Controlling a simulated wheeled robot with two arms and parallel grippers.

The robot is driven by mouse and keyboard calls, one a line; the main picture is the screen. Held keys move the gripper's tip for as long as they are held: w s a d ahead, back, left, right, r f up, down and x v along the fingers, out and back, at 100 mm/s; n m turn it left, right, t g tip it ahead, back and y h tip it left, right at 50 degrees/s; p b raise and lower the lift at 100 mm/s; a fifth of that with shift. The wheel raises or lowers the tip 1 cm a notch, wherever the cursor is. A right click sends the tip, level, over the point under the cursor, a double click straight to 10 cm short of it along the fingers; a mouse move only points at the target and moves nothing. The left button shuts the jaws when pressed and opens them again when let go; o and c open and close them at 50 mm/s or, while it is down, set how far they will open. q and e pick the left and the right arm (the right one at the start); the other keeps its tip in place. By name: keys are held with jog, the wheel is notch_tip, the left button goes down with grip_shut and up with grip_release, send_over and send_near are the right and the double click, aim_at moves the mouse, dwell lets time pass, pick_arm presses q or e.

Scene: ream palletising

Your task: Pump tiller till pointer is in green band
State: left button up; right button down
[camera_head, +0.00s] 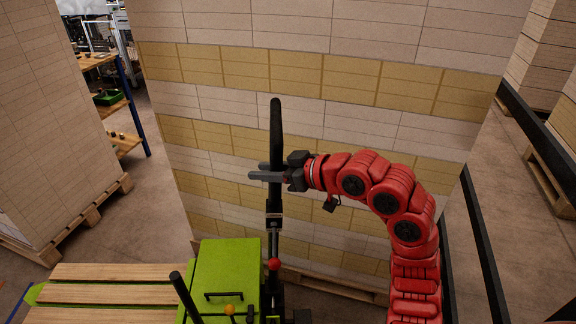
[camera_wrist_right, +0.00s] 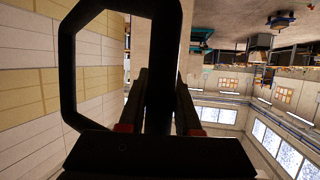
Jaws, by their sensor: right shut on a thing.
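The tiller (camera_head: 276,125) is a black upright bar rising from the green pallet truck (camera_head: 228,265) in the head view. My right gripper (camera_head: 262,170) comes in from the right with its fingers around the tiller's upper shaft. In the right wrist view, the tiller's black loop handle (camera_wrist_right: 68,65) fills the upper left, and its bar passes between the fingers of my right gripper (camera_wrist_right: 160,90). The gripper is shut on it. No gauge, pointer or green band can be made out in either view. My left gripper is not in view.
A tall stack of cream and yellow reams (camera_head: 320,60) stands right behind the tiller. Another stack (camera_head: 50,120) on a pallet is at the left. Wooden slats (camera_head: 110,290) lie beside the green housing. Black rails (camera_head: 483,245) run along the right. A red knob (camera_head: 274,264) sits low on the mast.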

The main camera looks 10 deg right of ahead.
jog(key=shift+a+f, duration=0.1)
jog(key=c, duration=0.6)
grip_release()
jog(key=b+v, duration=0.2)
jog(key=v, duration=1.5)
jog(key=shift+d, duration=0.25)
jog(key=shift+s, duration=0.1)
